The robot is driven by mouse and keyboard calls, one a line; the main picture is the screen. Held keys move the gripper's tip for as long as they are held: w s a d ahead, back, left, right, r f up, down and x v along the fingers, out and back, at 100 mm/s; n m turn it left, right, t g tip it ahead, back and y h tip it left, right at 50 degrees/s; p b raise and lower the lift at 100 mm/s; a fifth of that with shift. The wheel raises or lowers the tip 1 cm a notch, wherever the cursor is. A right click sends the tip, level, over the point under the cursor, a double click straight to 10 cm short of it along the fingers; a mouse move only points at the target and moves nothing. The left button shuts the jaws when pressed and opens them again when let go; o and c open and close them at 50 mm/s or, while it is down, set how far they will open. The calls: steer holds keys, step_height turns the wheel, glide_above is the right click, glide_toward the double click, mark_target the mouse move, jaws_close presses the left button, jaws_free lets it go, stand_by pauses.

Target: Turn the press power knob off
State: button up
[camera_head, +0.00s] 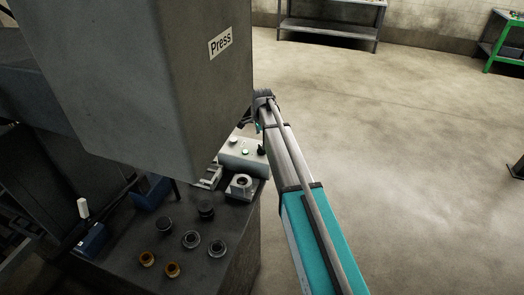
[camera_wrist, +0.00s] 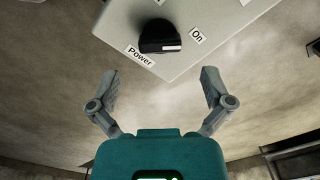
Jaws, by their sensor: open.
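The black power knob (camera_wrist: 158,36) sits on a light grey control box (camera_wrist: 215,15) in the wrist view, between a "Power" label (camera_wrist: 140,56) and an "On" label (camera_wrist: 197,36). Its white mark points toward "On". My gripper (camera_wrist: 161,82) is open and empty, its two fingers spread below the knob in the picture and apart from it. In the head view the control box (camera_head: 240,160) stands beside the press (camera_head: 150,80), with a small dark knob (camera_head: 261,150) at its right end. My fingers are hard to make out there.
A block with a hole (camera_head: 240,187) stands near the control box. The press head overhangs the bench. Open floor (camera_head: 400,130) lies to the right.

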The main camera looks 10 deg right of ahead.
mark_target(262, 147)
steer(key=shift+f+b, duration=2.1)
steer(key=shift+f, duration=0.3)
steer(key=c, duration=1.1)
